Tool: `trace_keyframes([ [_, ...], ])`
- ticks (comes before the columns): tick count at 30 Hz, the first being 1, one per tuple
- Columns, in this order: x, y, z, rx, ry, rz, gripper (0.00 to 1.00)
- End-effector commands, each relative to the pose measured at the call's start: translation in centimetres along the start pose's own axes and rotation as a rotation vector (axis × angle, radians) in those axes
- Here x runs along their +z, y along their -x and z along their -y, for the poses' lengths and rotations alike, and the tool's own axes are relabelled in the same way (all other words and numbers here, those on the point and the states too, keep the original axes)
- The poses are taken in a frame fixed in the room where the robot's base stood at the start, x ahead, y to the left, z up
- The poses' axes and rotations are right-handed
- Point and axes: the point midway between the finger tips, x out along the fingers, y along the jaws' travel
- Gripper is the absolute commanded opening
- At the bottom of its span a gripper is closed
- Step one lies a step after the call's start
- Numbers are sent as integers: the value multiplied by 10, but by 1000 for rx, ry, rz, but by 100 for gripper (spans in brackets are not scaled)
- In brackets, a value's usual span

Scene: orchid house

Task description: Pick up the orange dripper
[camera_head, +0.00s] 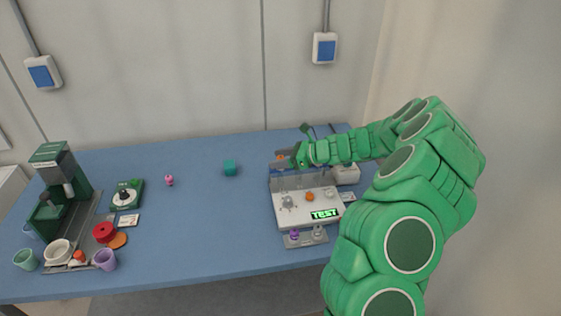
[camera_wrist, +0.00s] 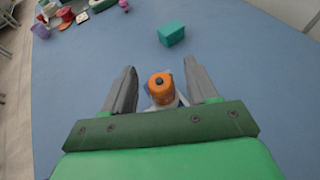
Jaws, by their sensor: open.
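An orange piece with a dark centre on top (camera_wrist: 162,88), which looks like the orange dripper, sits between my open fingers in the wrist view, with a whitish part below it. In the head view an orange piece (camera_head: 281,157) shows at the tip of my gripper (camera_head: 290,158), at the back of the rack-like white device (camera_head: 295,212). In the wrist view my gripper (camera_wrist: 162,88) has a finger on each side of the orange piece, with gaps visible. The lower part of the piece is hidden by my gripper's body.
Another orange piece (camera_head: 310,196) sits on the white device, by a lit "TEST" display (camera_head: 324,214). A teal block (camera_head: 230,168) and a pink figure (camera_head: 169,180) stand on the blue table (camera_head: 190,225). A green coffee machine (camera_head: 60,180) and cups are at left.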

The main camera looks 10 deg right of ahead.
Motion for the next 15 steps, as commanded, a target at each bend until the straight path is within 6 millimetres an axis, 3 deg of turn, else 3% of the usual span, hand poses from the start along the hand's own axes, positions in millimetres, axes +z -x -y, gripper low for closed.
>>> trace_keyframes([
  [2, 0, 0, 0, 0, 0, 0, 58],
  [12, 0, 0, 0, 0, 0, -1, 7],
  [15, 0, 0, 0, -1, 0, -1, 3],
])
